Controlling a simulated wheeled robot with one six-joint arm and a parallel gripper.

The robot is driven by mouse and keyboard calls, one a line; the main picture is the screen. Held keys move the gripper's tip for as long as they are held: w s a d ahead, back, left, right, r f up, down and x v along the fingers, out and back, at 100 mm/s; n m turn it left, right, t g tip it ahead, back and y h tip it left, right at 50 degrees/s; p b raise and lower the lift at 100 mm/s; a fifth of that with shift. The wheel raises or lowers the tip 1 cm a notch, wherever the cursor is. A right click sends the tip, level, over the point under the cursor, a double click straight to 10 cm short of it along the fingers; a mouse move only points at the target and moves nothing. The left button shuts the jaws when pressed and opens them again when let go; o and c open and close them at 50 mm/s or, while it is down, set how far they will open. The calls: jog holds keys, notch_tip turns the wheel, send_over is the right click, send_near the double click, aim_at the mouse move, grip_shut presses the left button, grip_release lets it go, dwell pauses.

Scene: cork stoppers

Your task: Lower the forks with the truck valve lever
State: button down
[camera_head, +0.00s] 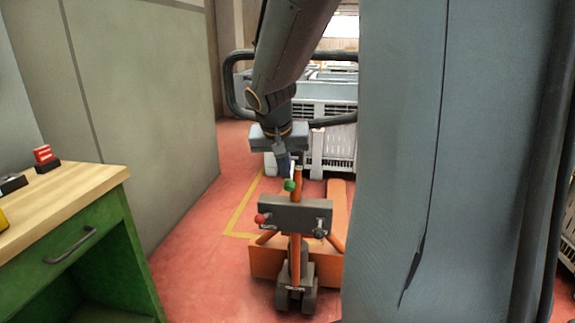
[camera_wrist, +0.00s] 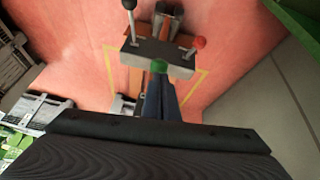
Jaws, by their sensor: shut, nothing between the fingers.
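The orange pallet truck (camera_head: 268,260) stands on the red floor, with a grey control box (camera_head: 295,214) on its upright. The box carries a lever with a red knob (camera_head: 260,219) on its left, a green knob (camera_head: 290,185) at its top, and a dark-knobbed lever (camera_head: 320,234) on its right. The wrist view shows the red knob (camera_wrist: 199,42), green knob (camera_wrist: 159,66) and black knob (camera_wrist: 129,4). I cannot tell which is the valve lever. My gripper (camera_head: 287,175) is shut and empty, its fingertips (camera_wrist: 160,80) close by the green knob; contact is unclear. An orange fork (camera_head: 337,198) extends behind, partly hidden.
A green workbench (camera_head: 85,235) with a wooden top stands at the left. A grey wall panel (camera_head: 150,100) stands behind it. Grey crates (camera_head: 332,148) stand beyond the truck. Yellow floor lines (camera_head: 240,210) run beside it. Open floor lies between bench and truck.

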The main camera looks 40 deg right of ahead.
jog(key=s+a+r, duration=0.4)
jog(key=s+a, duration=0.2)
jog(key=a, duration=0.1)
jog(key=shift+r, duration=0.4)
jog(key=shift+s, duration=0.1)
jog(key=s+a+f+n+g+y+p, duration=0.2)
jog(key=s+a+f+n+p, duration=0.1)
jog(key=s+a+n+p, duration=0.1)
jog(key=s+a+f+n+g+y+p, duration=0.1)
jog(key=s+a+f+n+y+p, duration=0.1)
jog(key=s+a+p, duration=0.4)
jog(key=s+a+f+n, duration=0.1)
jog(key=s+a+n, duration=0.1)
jog(key=a, duration=0.2)
jog(key=shift+a+f+g+p, duration=0.25)
jog(key=shift+a+g+p, duration=0.05)
jog(key=shift+g, duration=0.1)
jog(key=shift+s, duration=0.15)
dwell(0.8)
